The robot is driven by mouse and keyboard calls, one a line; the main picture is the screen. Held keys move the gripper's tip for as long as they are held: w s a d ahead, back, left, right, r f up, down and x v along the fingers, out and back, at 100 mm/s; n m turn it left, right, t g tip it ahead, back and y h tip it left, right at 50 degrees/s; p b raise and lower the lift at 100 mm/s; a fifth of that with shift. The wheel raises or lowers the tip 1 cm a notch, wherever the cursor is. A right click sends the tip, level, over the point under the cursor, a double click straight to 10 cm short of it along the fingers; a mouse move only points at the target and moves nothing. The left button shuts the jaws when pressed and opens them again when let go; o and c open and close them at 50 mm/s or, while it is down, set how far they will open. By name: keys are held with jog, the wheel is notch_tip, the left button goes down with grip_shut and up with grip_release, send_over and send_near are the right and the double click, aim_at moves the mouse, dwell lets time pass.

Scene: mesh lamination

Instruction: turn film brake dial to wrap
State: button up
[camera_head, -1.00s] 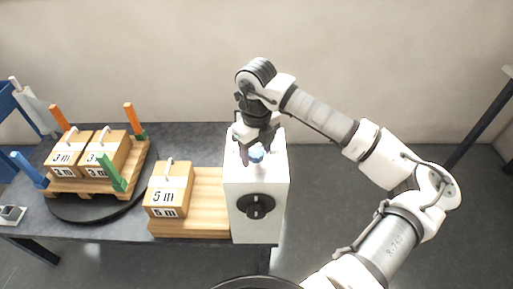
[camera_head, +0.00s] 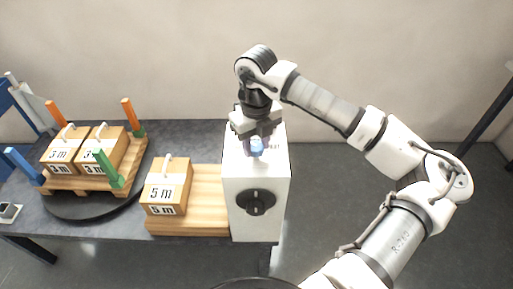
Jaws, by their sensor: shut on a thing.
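A white box-shaped housing (camera_head: 240,218) stands at the right end of the table. A black round dial (camera_head: 256,202) sits on its front face. A small blue knob (camera_head: 256,146) is on top of the housing. My gripper (camera_head: 257,150) points down over the housing's top and is shut on the blue knob, with its fingers on either side of it. Lettering on the top beside the knob is mostly hidden by my gripper and too small to read.
A wooden board (camera_head: 211,190) with a box marked 5 m (camera_head: 166,188) lies left of the housing. Farther left, a pallet (camera_head: 92,184) with orange, green and blue posts holds two 3 m boxes (camera_head: 108,148) on a dark turntable (camera_head: 72,212). The dark table (camera_head: 190,135) is clear behind the board.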

aim_at(255, 146)
jog(key=m+b, duration=0.3)
jog(key=b, duration=0.1)
jog(key=m+b, duration=0.2)
jog(key=shift+f+m, duration=0.25)
jog(key=shift+m, duration=0.05)
jog(key=shift+a+r+m+b, duration=0.1)
jog(key=shift+r+m+b, duration=0.05)
jog(key=shift+m+b, duration=0.85)
jog(key=shift+r+m+b, duration=0.1)
jog(key=shift+m+b, duration=0.8)
jog(key=shift+m, duration=0.2)
jog(key=o, duration=1)
notch_tip(255, 146, up, 14)
